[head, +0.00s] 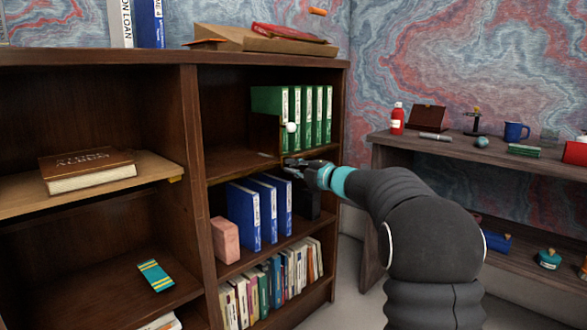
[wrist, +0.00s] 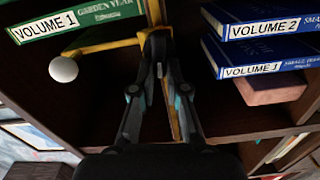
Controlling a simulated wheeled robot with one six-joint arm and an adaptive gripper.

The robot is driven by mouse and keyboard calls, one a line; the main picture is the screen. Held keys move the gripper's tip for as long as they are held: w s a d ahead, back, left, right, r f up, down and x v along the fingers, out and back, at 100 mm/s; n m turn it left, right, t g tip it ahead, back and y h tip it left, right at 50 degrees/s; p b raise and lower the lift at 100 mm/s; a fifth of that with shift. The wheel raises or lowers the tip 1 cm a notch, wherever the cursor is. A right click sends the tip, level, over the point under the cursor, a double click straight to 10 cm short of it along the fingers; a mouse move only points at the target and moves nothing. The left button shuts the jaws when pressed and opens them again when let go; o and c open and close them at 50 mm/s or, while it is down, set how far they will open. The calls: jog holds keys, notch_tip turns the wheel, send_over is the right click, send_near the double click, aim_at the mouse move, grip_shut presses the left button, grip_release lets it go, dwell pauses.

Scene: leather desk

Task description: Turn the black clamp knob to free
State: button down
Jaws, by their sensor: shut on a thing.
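My gripper (wrist: 159,62) reaches up in the wrist view with its two fingertips closed together on the black clamp knob (wrist: 157,38). The knob sits at a yellow metal bar (wrist: 130,42) and is mostly hidden by the fingers, so its turn angle cannot be told. A white ball (wrist: 63,69) is at the end of a yellow arm beside the green binder. In the head view my gripper (head: 293,166) is at the front edge of the shelf under the green binders, and the white ball (head: 291,127) stands above it. The knob cannot be made out there.
Green binders (head: 312,104) stand above the gripper, and blue binders (head: 262,209) and a pink block (head: 225,240) stand on the shelf below. The bookcase's side panel (head: 341,115) is close on the right. A side table (head: 455,152) holds small objects further right.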

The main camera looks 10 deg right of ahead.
jog(key=c, duration=1.2)
grip_release()
jog(key=v, duration=1.2)
